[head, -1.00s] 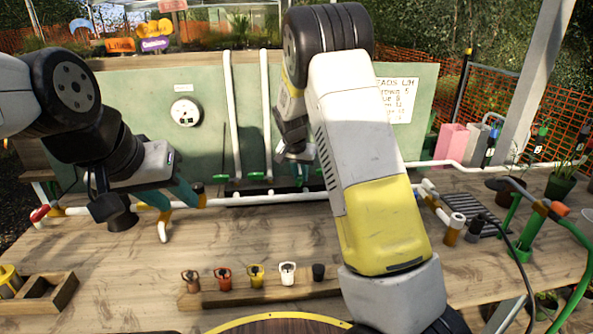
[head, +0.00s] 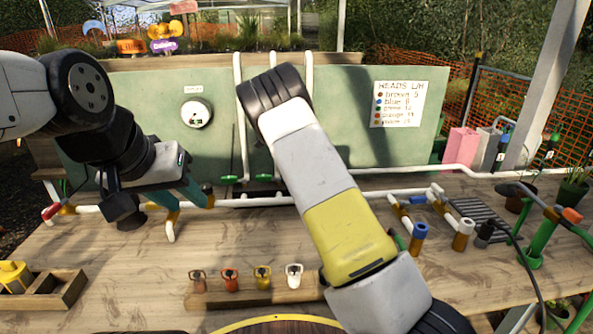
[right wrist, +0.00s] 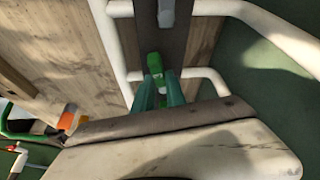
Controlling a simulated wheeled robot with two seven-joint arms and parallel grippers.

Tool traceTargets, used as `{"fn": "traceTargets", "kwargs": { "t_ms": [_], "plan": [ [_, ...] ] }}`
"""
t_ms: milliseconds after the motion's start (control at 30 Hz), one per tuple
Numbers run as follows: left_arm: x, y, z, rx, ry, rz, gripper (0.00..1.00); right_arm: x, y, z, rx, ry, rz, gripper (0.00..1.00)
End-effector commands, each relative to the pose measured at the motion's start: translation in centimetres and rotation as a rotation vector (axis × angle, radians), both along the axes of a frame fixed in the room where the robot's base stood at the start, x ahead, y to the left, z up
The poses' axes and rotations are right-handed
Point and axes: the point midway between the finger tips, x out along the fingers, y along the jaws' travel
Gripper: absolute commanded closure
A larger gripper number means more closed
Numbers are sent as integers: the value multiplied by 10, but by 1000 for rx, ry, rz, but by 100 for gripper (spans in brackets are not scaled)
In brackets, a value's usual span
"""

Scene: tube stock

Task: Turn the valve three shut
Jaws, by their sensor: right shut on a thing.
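Two green valve handles (head: 229,179) (head: 265,178) show at the feet of white upright pipes in front of the green panel. The area just right of them is hidden behind my right arm. In the right wrist view, a green valve handle (right wrist: 154,64) sits at the tips of my right gripper (right wrist: 160,84), whose teal fingers are closed on it. The head view does not show this gripper. I cannot read a number on the handle. My left gripper (head: 180,194) is at the left, over the white pipe; its teal fingers look apart, with nothing clearly held.
A wooden rack (head: 240,296) with several small coloured heads stands at the front. A list board (head: 398,104) and a round gauge (head: 196,113) are on the panel. A blue-capped fitting (head: 418,232) and a dark grate (head: 476,214) are at the right.

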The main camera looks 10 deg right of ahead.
Motion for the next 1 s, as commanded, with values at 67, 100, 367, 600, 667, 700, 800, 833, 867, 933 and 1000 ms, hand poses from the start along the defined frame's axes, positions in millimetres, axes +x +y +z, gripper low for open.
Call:
{"fn": "traceTargets", "kwargs": {
  "t_ms": [67,100,367,600,667,700,800,833,867,933,1000],
  "plan": [
    [0,0,0,0,0,0,64,3,1,-1,0,1,-50,100],
    [0,0,0,0,0,0,64,4,2,-1,1,0,-76,100],
    [0,0,0,0,0,0,64,8,2,-1,2,0,-188,100],
    [0,0,0,0,0,0,64,9,2,-1,4,1,-227,100],
    [0,0,0,0,0,0,64,9,2,-1,4,0,-230,100],
    [0,0,0,0,0,0,64,9,2,-1,4,1,-232,100],
    [0,0,0,0,0,0,64,9,2,-1,4,1,-232,100],
    [0,0,0,0,0,0,64,9,2,-1,4,1,-232,100],
    [0,0,0,0,0,0,64,9,2,-1,4,1,-232,100],
    [0,0,0,0,0,0,64,9,2,-1,4,0,-231,100],
    [0,0,0,0,0,0,64,9,2,-1,4,0,-230,82]
  ]
}}
